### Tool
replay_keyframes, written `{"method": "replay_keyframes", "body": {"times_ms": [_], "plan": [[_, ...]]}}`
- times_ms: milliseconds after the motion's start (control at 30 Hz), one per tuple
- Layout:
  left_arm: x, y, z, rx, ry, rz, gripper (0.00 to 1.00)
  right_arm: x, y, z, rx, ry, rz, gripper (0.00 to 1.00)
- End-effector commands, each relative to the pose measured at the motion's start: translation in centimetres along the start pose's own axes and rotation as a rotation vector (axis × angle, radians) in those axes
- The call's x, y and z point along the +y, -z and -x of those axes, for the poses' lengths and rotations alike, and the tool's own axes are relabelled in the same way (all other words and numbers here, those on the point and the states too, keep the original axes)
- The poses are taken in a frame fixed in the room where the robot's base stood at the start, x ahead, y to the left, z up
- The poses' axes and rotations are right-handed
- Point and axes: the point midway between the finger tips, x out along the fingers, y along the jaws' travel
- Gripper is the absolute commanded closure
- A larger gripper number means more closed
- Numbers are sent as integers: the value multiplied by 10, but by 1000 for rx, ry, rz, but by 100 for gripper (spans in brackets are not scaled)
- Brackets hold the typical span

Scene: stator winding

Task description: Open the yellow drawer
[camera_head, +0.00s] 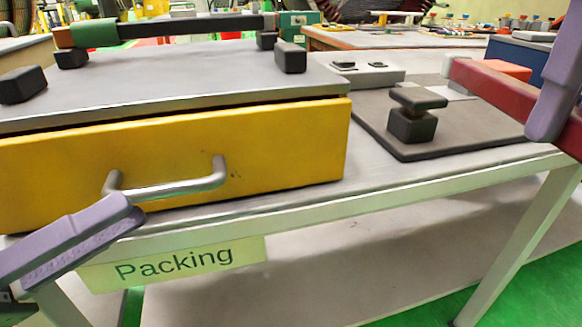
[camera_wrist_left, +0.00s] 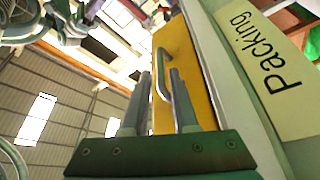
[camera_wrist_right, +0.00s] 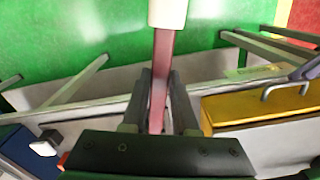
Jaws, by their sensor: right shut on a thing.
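The yellow drawer (camera_head: 270,150) sits under a grey cabinet top, its front about level with the top's edge. Its silver bar handle (camera_head: 180,186) is on the front face. My left gripper (camera_head: 122,208) is at the left end of the handle. In the left wrist view its fingers (camera_wrist_left: 160,75) are apart, with the handle (camera_wrist_left: 161,58) showing between them; I cannot tell whether they touch it. My right gripper (camera_wrist_right: 160,80) is shut on a dark red bar (camera_wrist_right: 161,60) with a white end, well to the right of the drawer.
A "Packing" label (camera_head: 172,263) hangs on the table edge below the drawer. A dark plate with a knobbed black fixture (camera_head: 415,115) lies right of the cabinet. Black blocks and a bar stand on the cabinet top (camera_head: 180,70). The space in front of the drawer looks clear.

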Motion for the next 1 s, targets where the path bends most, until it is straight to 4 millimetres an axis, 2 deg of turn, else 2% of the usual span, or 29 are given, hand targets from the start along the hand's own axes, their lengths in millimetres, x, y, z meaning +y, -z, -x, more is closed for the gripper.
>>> {"method": "replay_keyframes", "body": {"times_ms": [100, 300, 667, 900, 1000], "plan": [[1, 1, -25, 2, -4, 0, 73, 0, 0, 2, 1, 1, 0, 100], [0, 0, -50, 1, -2, -1, 73, 0, 0, 2, 1, 1, 0, 100], [0, 0, -57, 0, 1, 1, 73, 0, 0, 2, 1, 1, 0, 100], [0, 0, -57, 0, 1, 0, 98, 0, 0, 2, 1, 1, 0, 100], [0, 0, -57, 0, 1, 0, 100, 0, 0, 2, 1, 1, 0, 100]]}}
